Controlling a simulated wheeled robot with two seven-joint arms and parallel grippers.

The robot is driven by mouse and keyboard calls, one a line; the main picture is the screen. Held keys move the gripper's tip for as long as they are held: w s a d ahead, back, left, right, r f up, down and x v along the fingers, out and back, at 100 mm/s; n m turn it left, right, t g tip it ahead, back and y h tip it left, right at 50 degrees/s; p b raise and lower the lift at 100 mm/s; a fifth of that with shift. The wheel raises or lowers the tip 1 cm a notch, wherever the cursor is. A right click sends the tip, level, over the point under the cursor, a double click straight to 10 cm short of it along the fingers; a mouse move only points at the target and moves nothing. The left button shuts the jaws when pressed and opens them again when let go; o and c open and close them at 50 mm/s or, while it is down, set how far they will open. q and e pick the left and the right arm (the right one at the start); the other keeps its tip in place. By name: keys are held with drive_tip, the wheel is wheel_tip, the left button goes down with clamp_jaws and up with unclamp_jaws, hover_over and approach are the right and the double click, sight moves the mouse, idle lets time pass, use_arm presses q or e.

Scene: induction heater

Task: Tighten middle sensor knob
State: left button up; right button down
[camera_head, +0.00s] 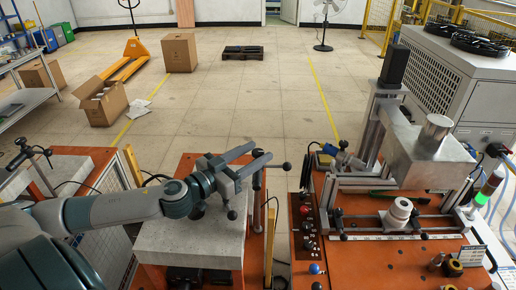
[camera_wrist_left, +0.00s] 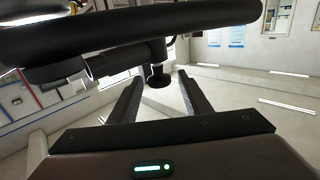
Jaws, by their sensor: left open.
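My left gripper (camera_head: 262,151) is open above the grey block stand at the centre left. Its two fingers point right. A black ball knob (camera_head: 287,166) sits just right of the fingertips, on a thin bar by a dark upright post (camera_head: 259,182). Another black ball knob (camera_head: 232,214) shows below the gripper. In the left wrist view, the open left gripper (camera_wrist_left: 160,88) has a black round knob (camera_wrist_left: 158,79) between and beyond its fingers. No contact is visible. I cannot tell which knob is the middle sensor knob. My right gripper is out of view.
A dark thick bar (camera_wrist_left: 150,32) crosses close above the fingers in the wrist view. The orange machine table (camera_head: 390,262) at right carries a rail, a pale cylinder (camera_head: 398,212) and a metal housing (camera_head: 428,160). A gap separates it from the grey block (camera_head: 190,248).

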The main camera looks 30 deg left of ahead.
use_arm(q)
drive_tip(key=shift+w+d, duration=0.2)
drive_tip(key=shift+w, duration=0.5)
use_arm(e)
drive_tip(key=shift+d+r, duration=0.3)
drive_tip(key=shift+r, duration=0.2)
use_arm(q)
drive_tip(key=shift+c, duration=0.5)
drive_tip(key=c, duration=0.9)
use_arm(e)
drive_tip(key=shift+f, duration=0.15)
